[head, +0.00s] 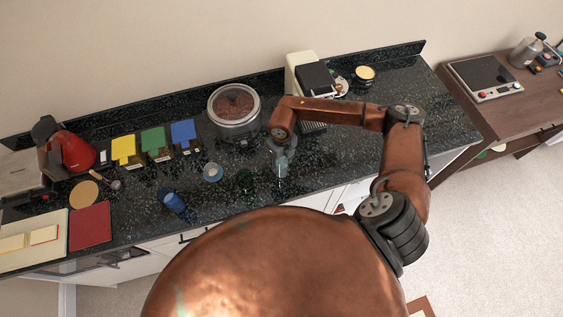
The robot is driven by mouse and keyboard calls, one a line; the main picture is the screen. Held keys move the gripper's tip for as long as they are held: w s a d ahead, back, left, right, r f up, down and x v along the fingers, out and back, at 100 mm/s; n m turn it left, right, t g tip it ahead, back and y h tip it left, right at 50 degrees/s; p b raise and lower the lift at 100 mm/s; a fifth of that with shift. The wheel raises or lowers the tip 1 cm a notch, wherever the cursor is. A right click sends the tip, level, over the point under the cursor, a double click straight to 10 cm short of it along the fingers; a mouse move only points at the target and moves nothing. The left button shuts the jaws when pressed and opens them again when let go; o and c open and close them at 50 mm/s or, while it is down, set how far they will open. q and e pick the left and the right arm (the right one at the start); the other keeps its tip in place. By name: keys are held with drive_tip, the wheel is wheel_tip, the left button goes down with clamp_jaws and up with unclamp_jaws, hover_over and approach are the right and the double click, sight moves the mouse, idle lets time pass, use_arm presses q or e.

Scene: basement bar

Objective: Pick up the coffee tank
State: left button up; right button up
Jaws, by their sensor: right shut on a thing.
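A round silver pot with a glassy rim and brown beans inside (235,105) stands on the dark counter; it looks like a coffee container, but I cannot tell if it is the coffee tank. My right gripper (282,152) points down just to the right of this pot. It is shut on a small, clear, greyish vessel (282,168), partly hidden by the fingers. I cannot tell whether the vessel touches the counter. My left gripper is not in view.
A cream and black machine (305,70) stands behind my right forearm. A dark green glass (245,181), a pale round piece (212,172) and a blue cup (174,202) are left of the gripper. Yellow, green and blue items and a red kettle (72,150) stand farther left.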

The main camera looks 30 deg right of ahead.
clamp_jaws()
drive_tip(key=shift+r, duration=0.15)
